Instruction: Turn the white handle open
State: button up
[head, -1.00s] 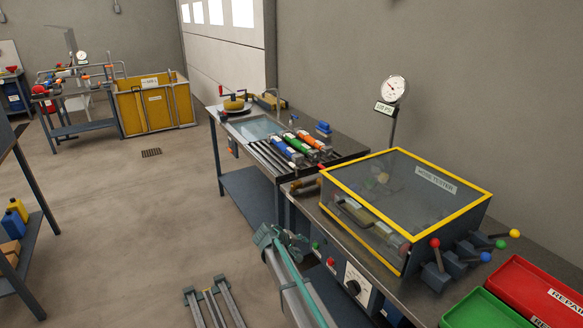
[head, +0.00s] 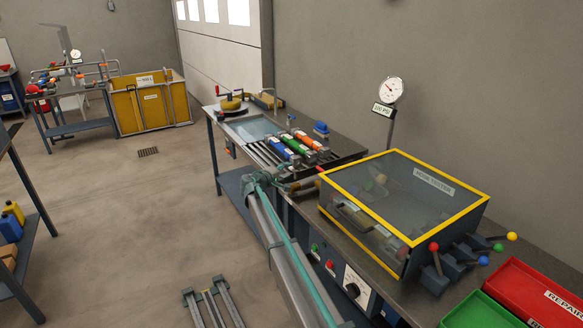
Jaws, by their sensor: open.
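My arm reaches up from the bottom middle of the head view. My gripper (head: 264,179) is at its far end, by the front edge of the workbench, left of the hose tester. The jaws are small and partly merge with the arm, and I see nothing held between them. I cannot clearly pick out a white handle in this view. An orange-brown pipe (head: 303,184) with a red part near its right end lies just right of the gripper, beside the tester.
The yellow-framed hose tester (head: 405,195) stands right of the arm, with ball-tipped levers (head: 434,247) at its right. Several coloured cylinders (head: 293,145) lie on the rack behind the gripper. Red (head: 530,291) and green (head: 480,312) trays are at lower right. The floor at left is mostly open.

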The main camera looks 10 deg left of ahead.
aim_at(292, 168)
jog(key=shift+p+x, duration=0.5)
jog(key=shift+x, duration=1.7)
grip_shut()
